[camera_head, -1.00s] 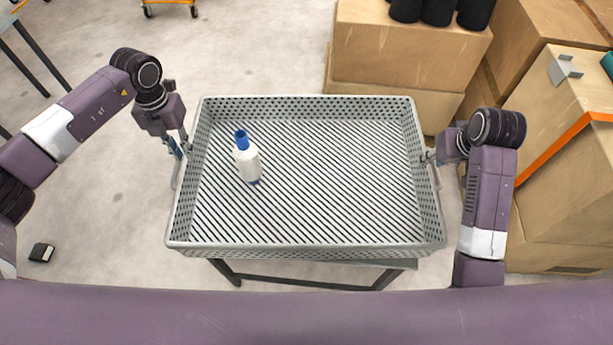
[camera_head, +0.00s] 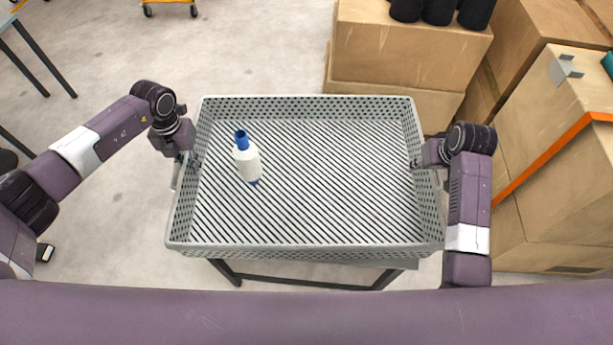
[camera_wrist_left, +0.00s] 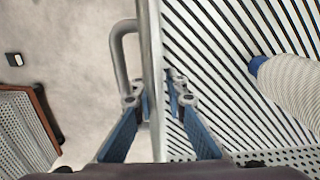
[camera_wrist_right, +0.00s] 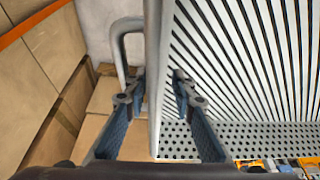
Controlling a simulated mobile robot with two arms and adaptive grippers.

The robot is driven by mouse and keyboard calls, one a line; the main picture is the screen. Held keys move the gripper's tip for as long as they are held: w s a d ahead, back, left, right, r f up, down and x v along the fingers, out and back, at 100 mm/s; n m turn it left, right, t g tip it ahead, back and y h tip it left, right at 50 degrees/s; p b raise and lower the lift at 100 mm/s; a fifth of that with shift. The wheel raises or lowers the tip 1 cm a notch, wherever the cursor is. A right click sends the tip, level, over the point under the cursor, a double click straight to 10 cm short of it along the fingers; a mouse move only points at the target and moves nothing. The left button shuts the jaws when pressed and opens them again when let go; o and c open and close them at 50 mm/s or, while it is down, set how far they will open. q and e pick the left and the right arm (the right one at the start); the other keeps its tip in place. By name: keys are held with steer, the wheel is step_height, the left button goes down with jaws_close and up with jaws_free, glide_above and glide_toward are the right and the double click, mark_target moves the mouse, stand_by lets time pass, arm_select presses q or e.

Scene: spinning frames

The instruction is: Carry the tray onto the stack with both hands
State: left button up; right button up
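The tray (camera_head: 310,248) is a large grey perforated basket with a slatted floor, resting level on a dark-legged stand. Gaps show between fingers and rim. I cannot clearly identify the stack.
Cardboard boxes (camera_head: 405,50) stand behind the tray, and more boxes (camera_head: 570,130) crowd the right side. Black cylinders (camera_head: 438,10) sit on the rear box. The concrete floor (camera_head: 110,220) is mostly open at left. A small dark object (camera_head: 44,252) lies there.

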mark_target(187, 158)
arm_select(q)
jaws_close()
arm_select(e)
steer(key=shift+c, duration=1.3)
jaws_close()
